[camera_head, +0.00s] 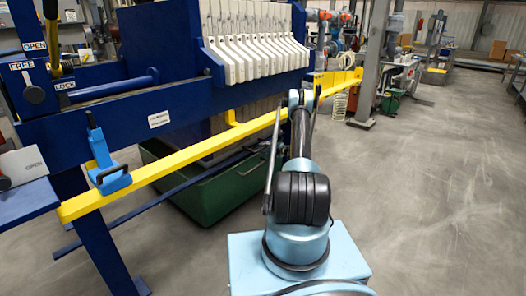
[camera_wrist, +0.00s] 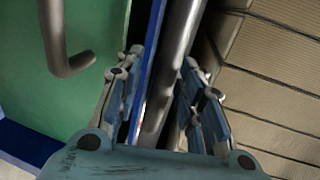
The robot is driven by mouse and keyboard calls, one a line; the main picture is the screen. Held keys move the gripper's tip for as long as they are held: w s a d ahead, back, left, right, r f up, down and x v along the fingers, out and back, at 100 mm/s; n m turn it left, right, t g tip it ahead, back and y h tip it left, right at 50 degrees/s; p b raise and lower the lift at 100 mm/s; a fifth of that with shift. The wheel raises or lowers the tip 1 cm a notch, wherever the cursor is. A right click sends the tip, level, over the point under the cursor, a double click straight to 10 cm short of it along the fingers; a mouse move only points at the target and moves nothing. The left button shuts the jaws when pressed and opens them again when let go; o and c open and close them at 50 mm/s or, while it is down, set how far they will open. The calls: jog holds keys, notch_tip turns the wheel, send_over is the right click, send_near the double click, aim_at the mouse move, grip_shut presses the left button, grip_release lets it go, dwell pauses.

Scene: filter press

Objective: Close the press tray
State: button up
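The filter press has a blue frame (camera_head: 175,108) with a row of white plates (camera_head: 255,58) at the upper middle of the head view. A long yellow bar (camera_head: 180,158) runs along its side, with a blue bracket (camera_head: 106,165) near its left end. I cannot tell for certain which part is the press tray. My gripper (camera_wrist: 163,75) is seen in the wrist view with its fingers apart. A steel rod (camera_wrist: 178,50) and a thin blue edge (camera_wrist: 150,55) lie between or behind the fingers; contact is unclear. In the head view my arm hides the gripper.
A green bin (camera_head: 215,190) stands under the press. A control panel with a lever (camera_head: 34,93) and OPEN, FREE and LOCK labels is at the left. A grey post (camera_head: 369,70) stands beyond the press. The floor (camera_head: 440,190) at the right is clear.

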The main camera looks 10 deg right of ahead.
jog(key=v, duration=1.2)
dwell(0.3)
